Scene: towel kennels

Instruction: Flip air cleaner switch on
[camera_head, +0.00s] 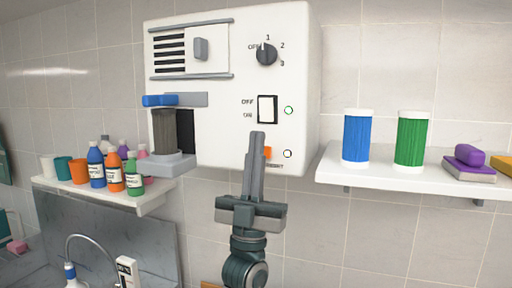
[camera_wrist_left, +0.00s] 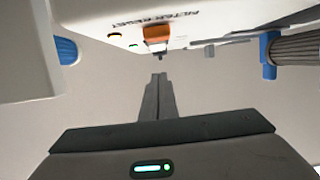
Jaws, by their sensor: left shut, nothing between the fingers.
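The air cleaner (camera_head: 225,60) is a white box on the tiled wall in the head view. Its rocker switch (camera_head: 267,109) is a white rectangle in a black frame, with OFF printed at its upper left and ON at its lower left. I cannot tell which way it is tipped. My left gripper (camera_head: 257,136) is shut and empty, pointing up with its tips just below the switch. Whether the tips touch the panel is unclear. The wrist view shows the shut fingers (camera_wrist_left: 158,78) apart from an orange button (camera_wrist_left: 157,33). My right gripper is not in view.
A black dial (camera_head: 266,54) sits above the switch. The orange button (camera_head: 267,152) is partly behind my fingers. A grey filter cylinder (camera_head: 165,132) stands at the left on a ledge. A shelf (camera_head: 400,180) at the right holds blue and green canisters. Bottles crowd a left shelf (camera_head: 150,205).

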